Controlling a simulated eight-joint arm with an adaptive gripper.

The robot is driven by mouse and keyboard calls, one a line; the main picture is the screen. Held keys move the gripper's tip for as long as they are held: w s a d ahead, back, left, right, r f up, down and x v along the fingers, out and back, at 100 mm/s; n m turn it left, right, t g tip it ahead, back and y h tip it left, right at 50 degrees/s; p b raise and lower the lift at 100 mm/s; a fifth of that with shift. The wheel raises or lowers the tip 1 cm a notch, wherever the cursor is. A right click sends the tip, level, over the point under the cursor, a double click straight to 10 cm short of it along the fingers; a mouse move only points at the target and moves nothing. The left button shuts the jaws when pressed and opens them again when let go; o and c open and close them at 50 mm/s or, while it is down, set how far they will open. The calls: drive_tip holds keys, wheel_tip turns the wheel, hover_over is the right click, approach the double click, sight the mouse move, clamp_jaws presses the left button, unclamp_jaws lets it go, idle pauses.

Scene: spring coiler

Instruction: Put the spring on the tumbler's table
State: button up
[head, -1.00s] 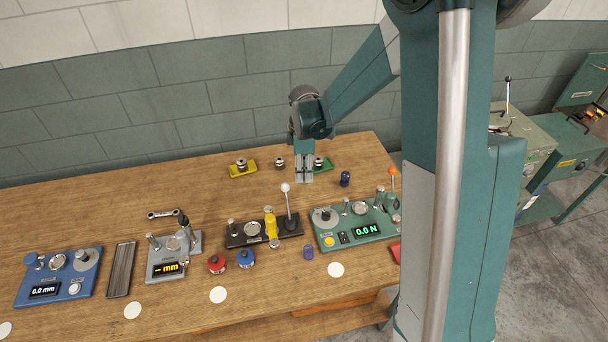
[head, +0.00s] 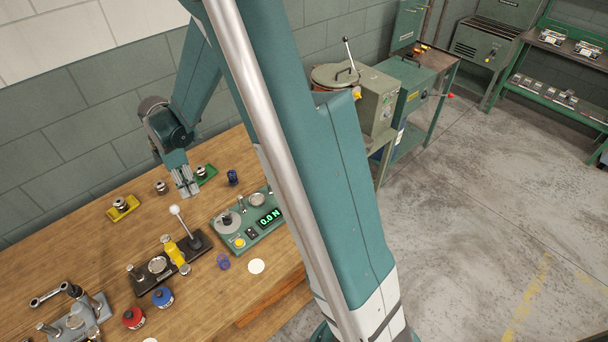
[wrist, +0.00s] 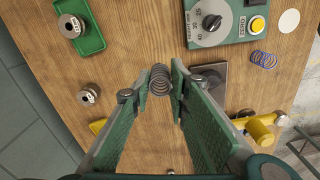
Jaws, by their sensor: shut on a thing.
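A dark wire spring (wrist: 160,80) stands between my fingertips in the wrist view. My gripper (wrist: 161,76) is shut on it, above the wooden bench. In the head view my gripper (head: 187,190) hangs low over the bench beside the green tray; the spring is too small to make out there. A second, blue-violet spring (wrist: 263,60) lies apart on the bench and also shows in the head view (head: 223,262). I cannot tell for sure which machine is the tumbler; a round-lidded machine (head: 336,76) stands beyond the bench.
The wooden bench (head: 95,262) holds a green force tester (head: 246,220), a black lever press (head: 170,262), a yellow tray (head: 123,207), a green tray (head: 207,174) and red and blue pots. A green cabinet (head: 412,80) stands behind my column. The floor at right is clear.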

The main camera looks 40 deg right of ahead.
wheel_tip(320, 180, up, 4)
drive_tip(key=shift+r, duration=0.15)
drive_tip(key=w+d+m+b, duration=0.2)
drive_tip(key=w+d+b, duration=0.2)
drive_tip(key=d, duration=1.1)
drive_tip(key=s+d+m+b, duration=0.2)
drive_tip(key=s+d+b, duration=0.1)
drive_tip(key=d, duration=1.2)
drive_tip(key=s+d+m+b, duration=0.1)
drive_tip(key=s+d+b, duration=0.15)
drive_tip(key=d, duration=1.25)
drive_tip(key=s+d+m+b, duration=0.2)
drive_tip(key=d+b, duration=0.1)
drive_tip(key=d, duration=1.1)
wheel_tip(320, 180, down, 29)
drive_tip(key=shift+f+b, duration=0.55)
drive_tip(key=shift+f, duration=2.55)
drive_tip(key=shift+f, duration=0.1)
